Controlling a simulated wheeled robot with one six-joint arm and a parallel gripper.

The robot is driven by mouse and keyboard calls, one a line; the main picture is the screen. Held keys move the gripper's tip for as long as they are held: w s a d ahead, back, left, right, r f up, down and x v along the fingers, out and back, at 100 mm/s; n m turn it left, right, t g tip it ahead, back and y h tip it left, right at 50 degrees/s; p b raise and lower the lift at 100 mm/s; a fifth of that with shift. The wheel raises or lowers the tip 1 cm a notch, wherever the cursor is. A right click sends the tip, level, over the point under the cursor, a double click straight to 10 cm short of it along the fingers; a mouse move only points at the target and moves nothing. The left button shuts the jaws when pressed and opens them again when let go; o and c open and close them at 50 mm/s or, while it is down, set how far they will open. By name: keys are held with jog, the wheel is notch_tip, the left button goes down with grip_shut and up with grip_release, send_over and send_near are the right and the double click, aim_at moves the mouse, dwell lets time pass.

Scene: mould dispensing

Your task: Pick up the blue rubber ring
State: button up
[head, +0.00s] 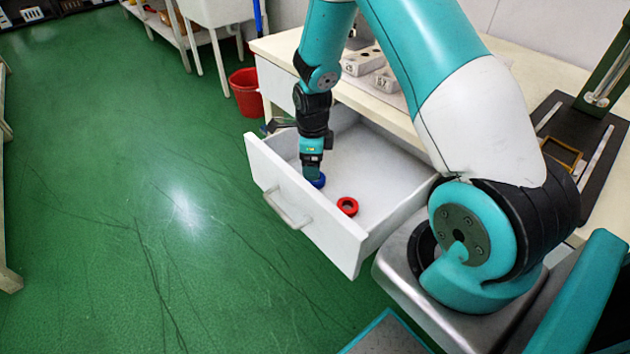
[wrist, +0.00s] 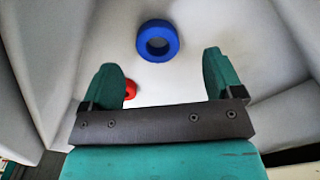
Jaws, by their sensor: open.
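The blue rubber ring (wrist: 172,33) lies flat on the white drawer floor, ahead of and between my two fingertips in the wrist view. In the head view the blue ring (head: 318,181) is partly hidden behind my gripper (head: 312,172), which points down into the open drawer. In the wrist view my gripper (wrist: 165,75) has its teal fingers spread wide with nothing between them. A red ring (head: 348,206) lies in the drawer to the right of the blue one; in the wrist view the red ring (wrist: 130,90) is partly covered by the left finger.
The white drawer (head: 385,185) is pulled out under a bench, and its walls surround my gripper. Grey blocks (head: 362,62) stand on the benchtop (head: 420,128). A red bucket (head: 245,92) stands on the green floor behind the drawer. The floor at left is clear.

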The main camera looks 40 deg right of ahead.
jog(key=f, duration=0.5)
jog(key=shift+s+d+f+b, duration=0.1)
jog(key=shift+s+f+b, duration=0.05)
jog(key=shift+s+b, duration=0.2)
jog(key=c, duration=1)
